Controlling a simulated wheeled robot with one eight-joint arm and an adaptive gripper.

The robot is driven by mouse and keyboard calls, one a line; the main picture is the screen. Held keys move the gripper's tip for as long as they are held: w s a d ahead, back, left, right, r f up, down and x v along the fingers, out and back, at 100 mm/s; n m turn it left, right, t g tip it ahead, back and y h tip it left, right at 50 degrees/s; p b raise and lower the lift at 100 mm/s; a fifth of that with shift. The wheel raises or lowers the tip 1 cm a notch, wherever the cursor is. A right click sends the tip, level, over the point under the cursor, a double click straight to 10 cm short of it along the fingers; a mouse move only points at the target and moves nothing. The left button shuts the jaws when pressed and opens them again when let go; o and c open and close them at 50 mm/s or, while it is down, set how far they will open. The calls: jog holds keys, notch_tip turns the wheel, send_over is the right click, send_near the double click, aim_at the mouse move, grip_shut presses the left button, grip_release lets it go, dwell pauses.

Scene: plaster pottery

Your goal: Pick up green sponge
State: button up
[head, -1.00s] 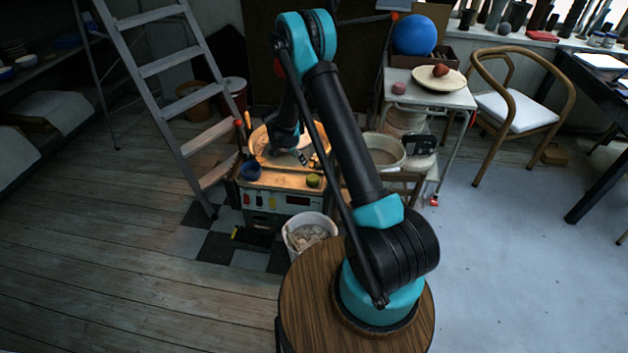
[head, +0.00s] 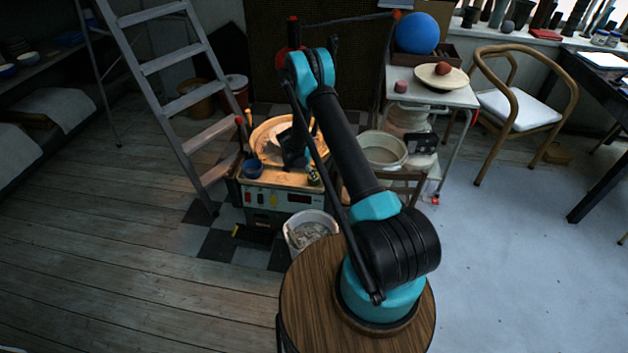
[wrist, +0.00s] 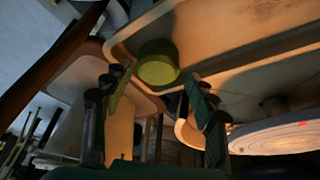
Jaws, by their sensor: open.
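The green sponge (wrist: 158,62), a short round block, sits on the wooden top near its rim in the wrist view. It lies ahead of and between the two fingers of my gripper (wrist: 160,78), which are spread with nothing held. In the head view my gripper (head: 311,169) is low over the right front of the pottery wheel stand (head: 290,179). There the sponge (head: 314,181) shows only as a small green patch, mostly hidden by the gripper. I cannot tell whether the fingers touch it.
A blue cup (head: 252,169) stands on the stand's front left, by the wheel basin (head: 262,140). A white bucket (head: 310,227) is on the floor in front. A ladder (head: 190,100) is at left, and a pale basin (head: 382,149) is at right.

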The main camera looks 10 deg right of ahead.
jog(key=shift+d+x, duration=0.2)
jog(key=shift+x, duration=1.1)
jog(key=shift+d+x, duration=0.25)
jog(key=shift+x, duration=1)
jog(key=shift+w+r, duration=0.1)
jog(key=shift+r, duration=0.05)
jog(key=c, duration=0.6)
